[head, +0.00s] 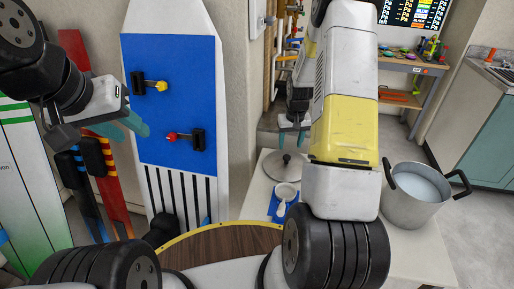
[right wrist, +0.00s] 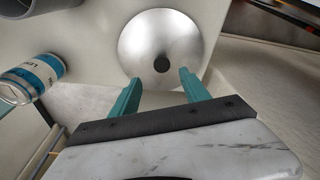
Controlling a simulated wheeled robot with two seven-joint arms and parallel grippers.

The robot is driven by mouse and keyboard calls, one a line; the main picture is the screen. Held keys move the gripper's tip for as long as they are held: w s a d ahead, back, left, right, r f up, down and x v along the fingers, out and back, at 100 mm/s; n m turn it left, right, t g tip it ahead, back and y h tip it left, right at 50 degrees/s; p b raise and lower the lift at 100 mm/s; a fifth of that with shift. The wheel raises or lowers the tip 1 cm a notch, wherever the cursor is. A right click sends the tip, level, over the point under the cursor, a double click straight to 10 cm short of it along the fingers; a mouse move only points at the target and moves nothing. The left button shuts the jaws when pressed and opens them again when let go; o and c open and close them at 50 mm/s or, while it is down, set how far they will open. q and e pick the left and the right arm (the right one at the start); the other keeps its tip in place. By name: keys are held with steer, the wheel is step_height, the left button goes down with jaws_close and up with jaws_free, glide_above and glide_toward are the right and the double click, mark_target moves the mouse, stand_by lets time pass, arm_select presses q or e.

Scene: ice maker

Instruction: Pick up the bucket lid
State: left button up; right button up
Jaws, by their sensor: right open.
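The bucket lid (head: 281,168) is a round silver disc with a dark knob, lying on the white table in the head view. In the right wrist view the lid (right wrist: 160,30) is ahead of the fingers, with its black knob (right wrist: 162,64) just beyond and between the fingertips. My right gripper (head: 291,137) is open and empty above the lid; its fingers also show in the right wrist view (right wrist: 159,79). They appear apart from the knob. My left gripper (head: 128,122) hangs at the left, away from the table; its finger gap is unclear.
A silver two-handled pot (head: 406,211) stands at the table's right. A white scoop (head: 286,192) is in front of the lid. A blue-and-white can (right wrist: 27,78) shows in the right wrist view. A blue-faced board (head: 180,70) leans against the wall.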

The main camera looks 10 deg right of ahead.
mark_target(287, 156)
steer(key=f, duration=0.3)
steer(key=w+f, duration=0.1)
steer(key=f, duration=0.4)
steer(key=shift+w+a+f, duration=0.15)
steer(key=shift+w+f, duration=0.05)
steer(key=shift+f, duration=0.1)
jaws_close()
